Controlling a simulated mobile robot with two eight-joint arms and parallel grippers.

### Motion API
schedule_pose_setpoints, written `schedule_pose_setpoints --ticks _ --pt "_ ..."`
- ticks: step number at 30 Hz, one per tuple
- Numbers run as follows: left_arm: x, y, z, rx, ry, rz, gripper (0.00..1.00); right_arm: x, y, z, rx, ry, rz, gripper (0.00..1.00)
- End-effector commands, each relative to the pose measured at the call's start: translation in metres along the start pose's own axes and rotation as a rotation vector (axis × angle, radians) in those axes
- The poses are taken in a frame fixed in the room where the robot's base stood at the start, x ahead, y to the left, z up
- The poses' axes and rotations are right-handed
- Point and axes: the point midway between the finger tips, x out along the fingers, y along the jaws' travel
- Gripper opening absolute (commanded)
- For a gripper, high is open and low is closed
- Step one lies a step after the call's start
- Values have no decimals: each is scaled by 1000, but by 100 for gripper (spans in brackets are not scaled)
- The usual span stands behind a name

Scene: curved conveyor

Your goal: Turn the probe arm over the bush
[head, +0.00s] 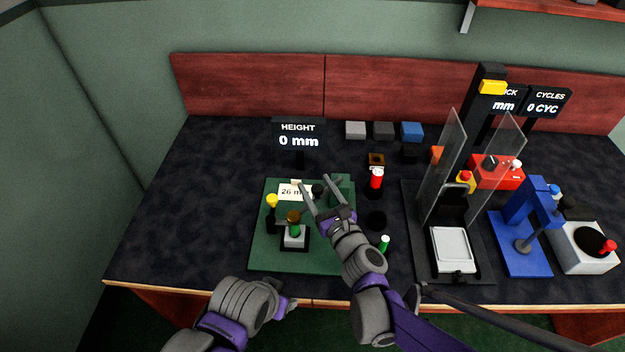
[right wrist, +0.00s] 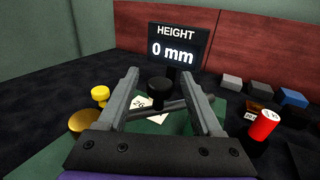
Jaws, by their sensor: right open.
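The green gauge plate (head: 262,250) stands on the dark bench under a display reading HEIGHT 0 mm (head: 298,134). A brownish-gold bush (head: 293,216) sits on a small pale block with a green part, left of my right gripper. A black knob (head: 317,189), apparently on the probe arm, stands between the fingers of my right gripper (head: 314,182). The right wrist view shows the knob (right wrist: 159,90) between the open fingers, with a grey bar (right wrist: 165,108) below it. Whether the fingers touch it is unclear. My left gripper (head: 288,302) is low at the bench's front edge; its jaws are unclear.
A yellow knob (head: 272,201) stands left of the bush. A red cylinder (head: 376,179) and a green-bodied one with a white top (head: 384,243) stand right of the plate. Clear panels (head: 450,150) rise farther right. The bench's left side is free.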

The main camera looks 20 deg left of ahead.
Motion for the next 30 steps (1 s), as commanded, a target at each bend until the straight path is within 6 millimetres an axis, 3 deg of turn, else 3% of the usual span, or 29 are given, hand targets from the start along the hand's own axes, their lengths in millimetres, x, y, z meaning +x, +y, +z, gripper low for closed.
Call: schedule_pose_setpoints --ticks 6,12,30 --pt "0 0 0 0 0 0 61 -47 -1 0 0 0 -2 67" --pt "0 0 0 0 0 0 61 -73 0 0 0 0 0 67" --pt "0 0 0 0 0 0 61 -79 0 0 0 0 0 67"
